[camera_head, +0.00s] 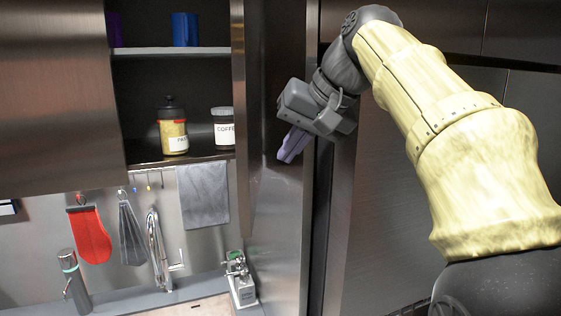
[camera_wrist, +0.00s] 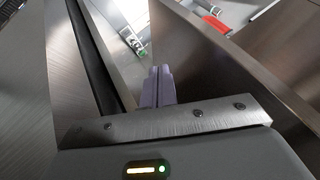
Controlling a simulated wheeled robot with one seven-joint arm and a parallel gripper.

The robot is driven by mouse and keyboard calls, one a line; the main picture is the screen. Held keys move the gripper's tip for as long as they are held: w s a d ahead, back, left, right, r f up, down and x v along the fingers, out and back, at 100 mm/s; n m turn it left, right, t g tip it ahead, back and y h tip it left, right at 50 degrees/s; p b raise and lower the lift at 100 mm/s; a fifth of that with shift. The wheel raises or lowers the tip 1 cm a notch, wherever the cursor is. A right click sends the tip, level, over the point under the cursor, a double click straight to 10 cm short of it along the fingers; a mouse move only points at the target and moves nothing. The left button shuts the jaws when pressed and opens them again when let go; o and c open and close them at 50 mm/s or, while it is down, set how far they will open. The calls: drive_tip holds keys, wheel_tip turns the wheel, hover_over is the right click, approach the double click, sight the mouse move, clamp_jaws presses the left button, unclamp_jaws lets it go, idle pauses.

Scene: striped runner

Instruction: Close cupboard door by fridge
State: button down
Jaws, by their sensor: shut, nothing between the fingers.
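The upper cupboard (camera_head: 180,70) in the head view is open, with its shelves exposed. Its door (camera_head: 239,90) stands swung out at the right of the opening, beside the fridge (camera_head: 385,200). In the wrist view the door (camera_wrist: 205,60) appears as a large brown panel with a pale edge, just beyond my fingers. My gripper (camera_head: 288,158) has purple fingers shut together with nothing between them. It is on the fridge side of the door, in front of its outer face. In the wrist view the fingertips (camera_wrist: 158,72) point toward the door; whether they touch it I cannot tell.
Jars (camera_head: 173,126) and a blue cup (camera_head: 185,29) stand on the shelves. A brown cupboard front (camera_head: 60,95) is at the left. The space before the shelves looks clear.

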approach(255, 196)
drive_tip(key=x, duration=0.2)
drive_tip(key=p+x, duration=0.1)
drive_tip(key=x, duration=0.1)
drive_tip(key=shift+s+a+f, duration=0.15)
drive_tip(key=shift+s, duration=0.1)
